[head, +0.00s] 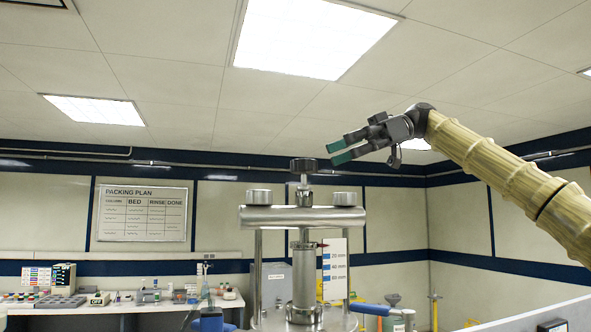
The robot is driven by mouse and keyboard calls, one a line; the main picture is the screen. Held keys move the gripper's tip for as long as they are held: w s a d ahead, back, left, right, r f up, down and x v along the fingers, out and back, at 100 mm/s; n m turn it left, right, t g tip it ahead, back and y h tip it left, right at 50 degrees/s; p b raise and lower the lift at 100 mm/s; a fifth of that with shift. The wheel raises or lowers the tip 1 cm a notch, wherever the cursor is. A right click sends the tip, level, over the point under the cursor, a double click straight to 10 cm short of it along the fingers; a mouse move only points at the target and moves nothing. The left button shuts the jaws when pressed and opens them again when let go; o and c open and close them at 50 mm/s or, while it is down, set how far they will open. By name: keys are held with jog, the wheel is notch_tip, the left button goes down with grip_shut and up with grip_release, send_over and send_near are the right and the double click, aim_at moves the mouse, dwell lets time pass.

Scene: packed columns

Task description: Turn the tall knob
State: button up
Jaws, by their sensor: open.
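The tall knob (304,165) is a black round cap on a metal stem, standing upright at the top centre of a steel press frame (276,217). My gripper (337,152) is to the right of the knob, with its teal-tipped fingers pointing left towards it. The fingers are parted and nothing shows between them. The fingertips appear level with or slightly above the knob and close to it in the picture; I cannot tell the gap in depth.
Two short metal caps, left (259,197) and right (345,199), top the frame's posts. A scale card (335,268) stands behind the frame. A blue handle (370,309) sticks out low right. A bench (232,301) with small items stands at the back left.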

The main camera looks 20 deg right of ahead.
aim_at(305, 162)
jog(key=shift+a, duration=0.2)
jog(key=s+a, duration=0.1)
jog(key=s+a+p, duration=0.1)
jog(key=a, duration=0.1)
jog(key=shift+f, duration=0.15)
jog(key=a+f, duration=0.1)
jog(key=w+a+f+p, duration=0.1)
jog(key=a, duration=0.1)
jog(key=shift+w+a+p, duration=0.15)
jog(key=shift+a+p, duration=0.1)
jog(key=shift+p, duration=0.05)
jog(key=shift+s+a+f+p, duration=0.2)
jog(key=shift+s+a+p, duration=0.1)
jog(key=shift+a, duration=0.3)
jog(key=shift+s+a+f+p, duration=0.2)
jog(key=shift+s+a, duration=0.1)
jog(key=shift+a, duration=0.55)
jog(key=shift+w+a+f, duration=0.2)
jog(key=shift+w+f, duration=0.05)
jog(key=shift+f, duration=0.05)
jog(key=shift+d, duration=0.15)
